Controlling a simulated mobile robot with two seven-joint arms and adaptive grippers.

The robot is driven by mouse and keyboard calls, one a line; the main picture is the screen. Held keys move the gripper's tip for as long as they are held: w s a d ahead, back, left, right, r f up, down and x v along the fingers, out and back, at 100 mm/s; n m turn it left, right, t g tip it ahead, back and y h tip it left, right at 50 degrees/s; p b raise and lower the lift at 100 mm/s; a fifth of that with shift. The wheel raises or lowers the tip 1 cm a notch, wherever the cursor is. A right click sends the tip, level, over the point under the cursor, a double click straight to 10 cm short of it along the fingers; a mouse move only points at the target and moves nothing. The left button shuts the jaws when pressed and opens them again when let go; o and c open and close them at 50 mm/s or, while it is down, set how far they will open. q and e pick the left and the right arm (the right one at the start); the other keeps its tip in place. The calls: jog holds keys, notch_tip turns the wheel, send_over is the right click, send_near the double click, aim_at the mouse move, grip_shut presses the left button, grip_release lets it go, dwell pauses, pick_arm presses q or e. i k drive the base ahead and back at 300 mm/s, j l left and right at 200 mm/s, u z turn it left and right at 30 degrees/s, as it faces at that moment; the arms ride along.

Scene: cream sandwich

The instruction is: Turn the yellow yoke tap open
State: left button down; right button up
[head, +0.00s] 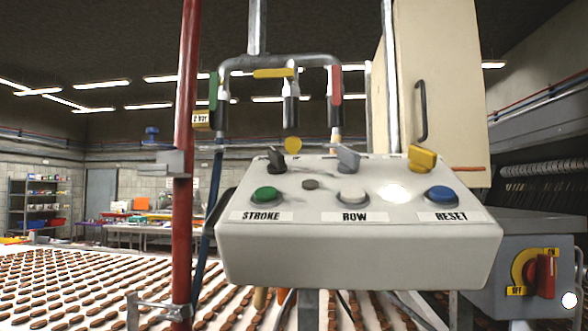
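The yellow tap handle (273,73) is on the middle drop of a grey pipe manifold (250,61), above and behind the control box. The handle lies level, across its vertical drop pipe (291,110), and points to the left. A green handle (213,91) on the left drop and a red handle (337,85) on the right drop both hang upright along their pipes. A yellow disc (293,145) shows below the middle drop. Neither of my grippers is in view.
A pale control box (360,250) with STROKE, ROW and RESET buttons and several switches stands in front, below the taps. A red vertical pipe (186,120) stands to the left. A cream cabinet (450,90) is behind right. A red rotary switch (545,276) sits at lower right.

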aim_at(289, 72)
jog(key=j+z, duration=0.3)
jog(key=j, duration=0.2)
jog(key=k+j+z, duration=0.1)
jog(key=j+z, duration=0.2)
jog(key=j, duration=0.2)
jog(key=k+j+z, duration=0.15)
jog(key=j+z, duration=0.15)
jog(key=j, duration=0.2)
